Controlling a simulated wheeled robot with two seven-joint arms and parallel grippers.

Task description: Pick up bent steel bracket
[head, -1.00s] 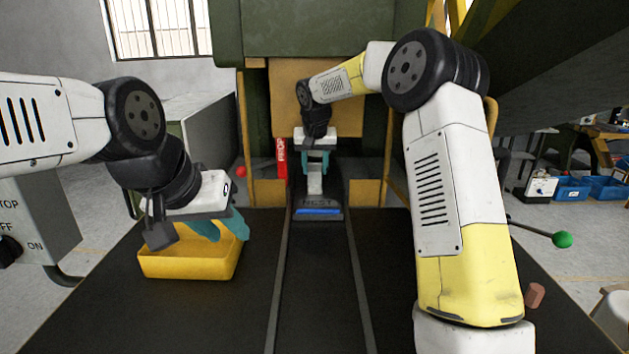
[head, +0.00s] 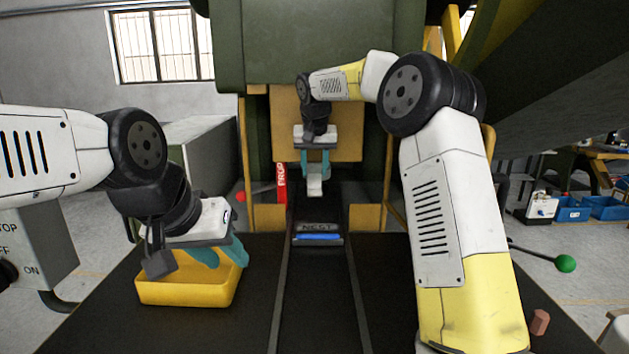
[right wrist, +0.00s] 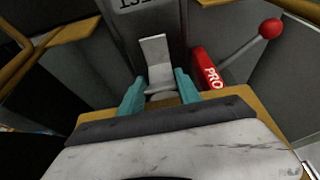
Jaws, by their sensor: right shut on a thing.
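The bent steel bracket (right wrist: 156,55) is a pale grey plate with a fold. It sits between the teal fingers of my right gripper (right wrist: 160,88), which is shut on it. In the head view my right gripper (head: 314,173) points down, with the bracket (head: 315,186) hanging below its fingers, in front of the tan machine panel and apart from the NEST block (head: 319,228). My left gripper (head: 226,259) is over the yellow tray (head: 187,293), its fingers apart; I see nothing between them.
A red post (head: 282,183) and a red ball-ended lever (right wrist: 270,28) stand close beside the right gripper. Yellow uprights (head: 388,170) flank the machine opening. The dark bench (head: 315,305) is clear in the middle. A green-ended lever (head: 565,263) and a reddish block (head: 540,321) are at right.

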